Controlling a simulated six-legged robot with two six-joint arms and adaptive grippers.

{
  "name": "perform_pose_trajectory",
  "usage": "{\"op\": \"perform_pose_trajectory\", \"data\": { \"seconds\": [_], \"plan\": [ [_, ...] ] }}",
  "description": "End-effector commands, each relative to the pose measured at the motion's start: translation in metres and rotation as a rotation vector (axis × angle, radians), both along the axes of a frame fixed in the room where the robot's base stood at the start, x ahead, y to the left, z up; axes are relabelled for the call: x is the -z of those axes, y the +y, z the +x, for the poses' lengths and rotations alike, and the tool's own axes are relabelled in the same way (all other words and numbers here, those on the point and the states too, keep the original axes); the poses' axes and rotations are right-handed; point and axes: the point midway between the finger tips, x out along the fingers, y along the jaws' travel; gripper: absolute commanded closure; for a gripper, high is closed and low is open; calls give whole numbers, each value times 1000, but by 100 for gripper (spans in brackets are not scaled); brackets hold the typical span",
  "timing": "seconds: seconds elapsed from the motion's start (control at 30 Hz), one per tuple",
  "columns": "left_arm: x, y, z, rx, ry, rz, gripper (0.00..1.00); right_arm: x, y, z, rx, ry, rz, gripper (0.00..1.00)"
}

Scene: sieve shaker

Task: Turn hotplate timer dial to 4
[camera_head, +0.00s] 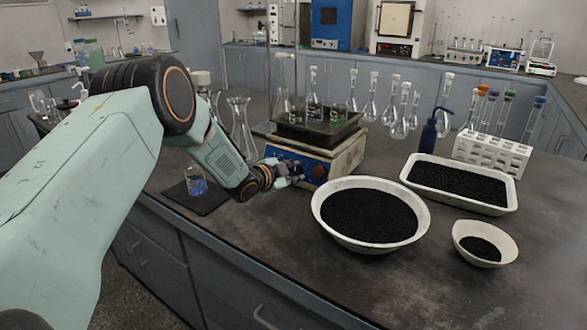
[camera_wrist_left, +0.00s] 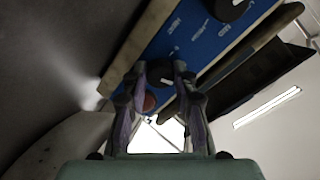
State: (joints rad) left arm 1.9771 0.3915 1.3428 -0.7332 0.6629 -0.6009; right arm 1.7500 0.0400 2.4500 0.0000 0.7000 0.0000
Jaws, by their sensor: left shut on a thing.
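The hotplate shaker (camera_head: 345,158) stands on the dark bench, with a blue front panel and a dark tray on top that holds flasks. Its panel (camera_wrist_left: 205,35) fills the upper part of the left wrist view, turned on its side. My left gripper (camera_head: 288,172) is at the panel's front. In the left wrist view, its fingers (camera_wrist_left: 160,80) are closed around a black dial (camera_wrist_left: 159,72). A second black dial (camera_wrist_left: 228,8) is apart from the fingers. A red round knob (camera_head: 320,171) shows on the panel. The dial's setting cannot be read. My right gripper is not in view.
A large white bowl of black grains (camera_head: 328,222) stands close to the right of the gripper. A white tray (camera_head: 408,178) and a small bowl (camera_head: 460,232) are further right. A beaker (camera_head: 196,182) stands on a dark mat at left. Several flasks stand behind the shaker.

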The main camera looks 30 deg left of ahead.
Motion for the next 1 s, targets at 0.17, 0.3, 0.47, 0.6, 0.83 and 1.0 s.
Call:
{"op": "perform_pose_trajectory", "data": {
  "seconds": [0.17,0.3,0.47,0.6,0.83,1.0],
  "plan": [
    [-3,0,1,63,-25,155,100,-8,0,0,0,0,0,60],
    [-2,0,0,113,-42,277,100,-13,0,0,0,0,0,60],
    [-2,0,1,169,-61,417,100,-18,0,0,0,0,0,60],
    [-3,0,1,217,-78,538,100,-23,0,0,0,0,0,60],
    [-2,0,1,299,-106,740,100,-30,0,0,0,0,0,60],
    [-2,0,1,359,-127,888,100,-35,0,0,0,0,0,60]
  ]
}}
